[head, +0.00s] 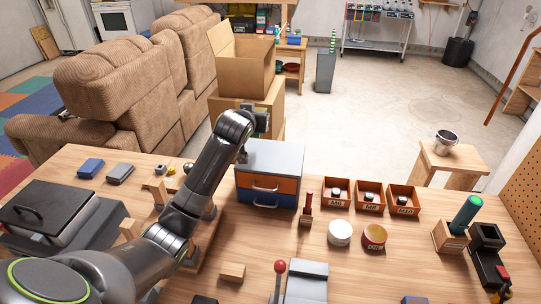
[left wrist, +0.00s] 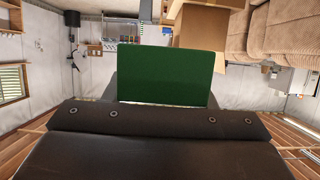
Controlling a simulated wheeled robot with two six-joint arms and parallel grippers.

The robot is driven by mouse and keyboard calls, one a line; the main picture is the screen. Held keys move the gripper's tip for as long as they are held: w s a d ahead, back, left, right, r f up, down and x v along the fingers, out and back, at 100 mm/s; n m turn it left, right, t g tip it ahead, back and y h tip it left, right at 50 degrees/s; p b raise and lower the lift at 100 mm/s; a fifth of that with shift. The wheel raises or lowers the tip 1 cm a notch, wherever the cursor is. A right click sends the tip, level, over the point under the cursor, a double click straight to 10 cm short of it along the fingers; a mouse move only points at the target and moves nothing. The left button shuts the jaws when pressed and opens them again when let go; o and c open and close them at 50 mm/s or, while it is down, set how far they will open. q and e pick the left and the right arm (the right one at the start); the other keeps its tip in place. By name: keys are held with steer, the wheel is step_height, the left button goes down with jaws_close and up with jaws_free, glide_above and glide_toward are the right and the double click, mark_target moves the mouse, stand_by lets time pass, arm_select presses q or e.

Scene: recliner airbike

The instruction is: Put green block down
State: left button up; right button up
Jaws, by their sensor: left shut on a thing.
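The green block (left wrist: 166,75) fills the middle of the left wrist view as a flat green face, between my left gripper's fingers. My left gripper (head: 262,121) is shut on it. In the head view the gripper is at the far end of my left arm, just in front of the stacked cardboard boxes and above the back edge of the table. The block is mostly hidden there behind my wrist. I cannot tell how far it is from the boxes. My right gripper is not in view.
An open cardboard box (head: 238,66) stands on another behind the table, beside a brown recliner (head: 120,90). A grey drawer cabinet (head: 276,158) stands below my wrist. Orange bins (head: 370,196), tins and a green cylinder (head: 465,214) occupy the table's right side.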

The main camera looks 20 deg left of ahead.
arm_select(q)
glide_above(255, 153)
step_height(255, 153, down, 5)
steer(key=shift+f+p, duration=0.1)
steer(key=shift+p, duration=0.2)
steer(key=shift+f, duration=2.3)
steer(key=shift+f, duration=0.1)
steer(key=o, duration=1)
steer(key=shift+s, duration=0.1)
steer(key=v, duration=1.2)
steer(key=shift+d, duration=0.15)
